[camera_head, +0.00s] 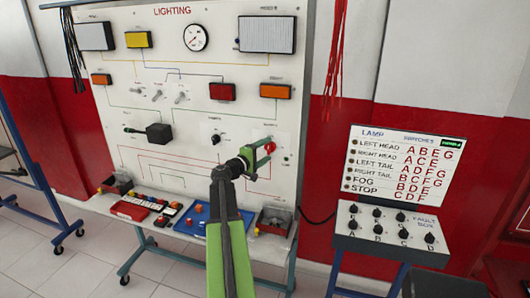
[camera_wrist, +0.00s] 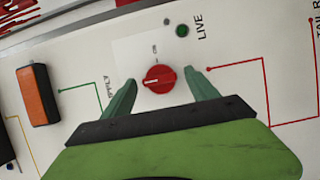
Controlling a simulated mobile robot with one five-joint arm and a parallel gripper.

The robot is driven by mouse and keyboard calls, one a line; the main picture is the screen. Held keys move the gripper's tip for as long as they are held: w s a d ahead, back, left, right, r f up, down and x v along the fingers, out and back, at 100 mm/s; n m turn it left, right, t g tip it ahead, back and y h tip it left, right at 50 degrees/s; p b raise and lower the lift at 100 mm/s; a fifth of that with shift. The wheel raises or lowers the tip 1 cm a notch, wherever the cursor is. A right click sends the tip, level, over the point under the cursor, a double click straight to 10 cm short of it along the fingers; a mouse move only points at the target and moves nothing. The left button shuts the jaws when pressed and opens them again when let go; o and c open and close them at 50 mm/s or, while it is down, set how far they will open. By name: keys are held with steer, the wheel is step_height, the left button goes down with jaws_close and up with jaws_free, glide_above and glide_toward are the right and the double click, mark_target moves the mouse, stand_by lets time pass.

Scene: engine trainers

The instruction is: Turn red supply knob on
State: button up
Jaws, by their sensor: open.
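The red supply knob (camera_wrist: 159,80) sits on the white lighting panel, with the word SUPPLY printed beside it. In the wrist view my gripper (camera_wrist: 160,82) is open, with one green finger on each side of the knob and visible gaps between. A green round LIVE light (camera_wrist: 182,31) is above the knob in that view. In the head view the red knob (camera_head: 270,147) shows at the right side of the panel, partly hidden by my gripper (camera_head: 268,158). I cannot tell how far the fingertips are from the panel face.
The lighting panel (camera_head: 118,62) carries lamps, a gauge and a black knob (camera_head: 216,139). A shelf below holds a blue tray (camera_head: 186,226), a red case (camera_head: 130,210) and bins. A fault box (camera_head: 345,242) stands at the right. Red cables (camera_head: 337,50) hang on the wall.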

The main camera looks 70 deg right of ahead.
steer(key=shift+a, duration=0.1)
steer(key=c, duration=1.4)
steer(key=shift+o, duration=0.2)
steer(key=shift+r+m+p, duration=0.15)
steer(key=shift+m+p, duration=0.15)
steer(key=shift+p, duration=0.05)
steer(key=m+p, duration=0.1)
steer(key=m+y+p, duration=0.1)
steer(key=shift+r+t+p, duration=0.25)
steer(key=shift+t+p, duration=0.05)
steer(key=m+p, duration=0.2)
steer(key=m+t+y+p, duration=0.1)
steer(key=m+p, duration=0.1)
steer(key=shift+s+r+m+t, duration=0.1)
steer(key=shift+s+m+t, duration=0.05)
steer(key=shift+m+t, duration=0.15)
steer(key=m+t+y+p, duration=0.1)
steer(key=m+t+p, duration=0.1)
steer(key=m, duration=0.1)
steer(key=shift+s, duration=0.15)
steer(key=m+t, duration=0.2)
steer(key=m, duration=0.1)
steer(key=shift+s+p, duration=0.15)
steer(key=shift+p, duration=0.2)
steer(key=shift+m+t, duration=0.3)
